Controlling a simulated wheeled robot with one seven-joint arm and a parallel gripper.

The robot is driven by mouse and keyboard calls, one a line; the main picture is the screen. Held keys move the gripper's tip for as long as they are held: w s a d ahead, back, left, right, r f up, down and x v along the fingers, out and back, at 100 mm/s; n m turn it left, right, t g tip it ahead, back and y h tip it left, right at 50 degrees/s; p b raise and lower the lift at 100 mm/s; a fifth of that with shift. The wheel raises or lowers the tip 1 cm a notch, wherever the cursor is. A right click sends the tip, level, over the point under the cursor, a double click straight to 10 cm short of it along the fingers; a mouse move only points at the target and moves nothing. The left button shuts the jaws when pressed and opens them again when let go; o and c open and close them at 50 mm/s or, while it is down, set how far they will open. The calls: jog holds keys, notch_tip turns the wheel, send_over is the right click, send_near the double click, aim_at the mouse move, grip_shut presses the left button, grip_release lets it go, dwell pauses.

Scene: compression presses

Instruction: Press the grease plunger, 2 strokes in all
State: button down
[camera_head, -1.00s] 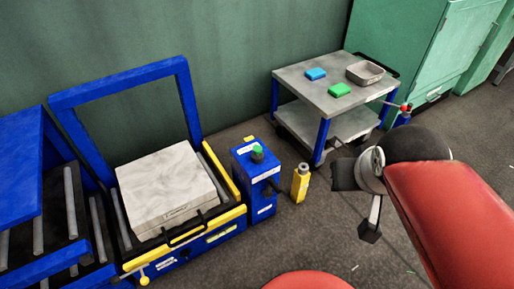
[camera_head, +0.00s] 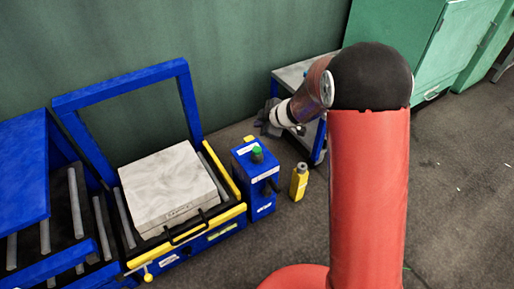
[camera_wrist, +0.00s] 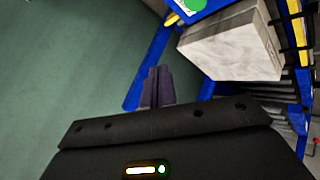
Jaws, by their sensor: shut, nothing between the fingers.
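A green-capped plunger (camera_head: 257,153) with a dark collar stands upright on top of a blue box (camera_head: 262,205) with white labels. I take it for the grease plunger. My gripper (camera_head: 268,118) is up and behind the plunger in the head view, slightly to its right and apart from it. In the wrist view the fingers of my gripper (camera_wrist: 158,72) are together with nothing between them. A green shape (camera_wrist: 193,5) on blue at the top edge of the wrist view may be the plunger, partly cut off.
Left of the box, a pale block (camera_head: 172,190) sits in a press with a blue frame (camera_head: 120,84) and yellow front rail. A yellow bottle (camera_head: 299,183) stands on the floor to the right. A grey-topped cart (camera_head: 290,75) is partly hidden behind my arm.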

jog(key=shift+a+f, duration=0.1)
jog(key=shift+f, duration=0.05)
jog(key=shift+f, duration=0.1)
jog(key=b, duration=0.4)
send_near(257, 149)
jog(key=w+a+f, duration=0.1)
jog(key=w+a, duration=0.1)
jog(key=w, duration=0.1)
jog(key=w+a+f, duration=0.1)
jog(key=a, duration=0.1)
jog(key=shift+w+a+f, duration=0.1)
jog(key=shift+w+f, duration=0.05)
jog(key=shift+f, duration=0.2)
jog(key=shift+f, duration=0.1)
dwell(1.3)
jog(key=shift+f, duration=0.3)
jog(key=shift+f+b, duration=0.9)
jog(key=shift+f, duration=0.05)
dwell(0.9)
dwell(0.3)
jog(key=shift+r+p, duration=1.35)
jog(key=shift+p, duration=0.05)
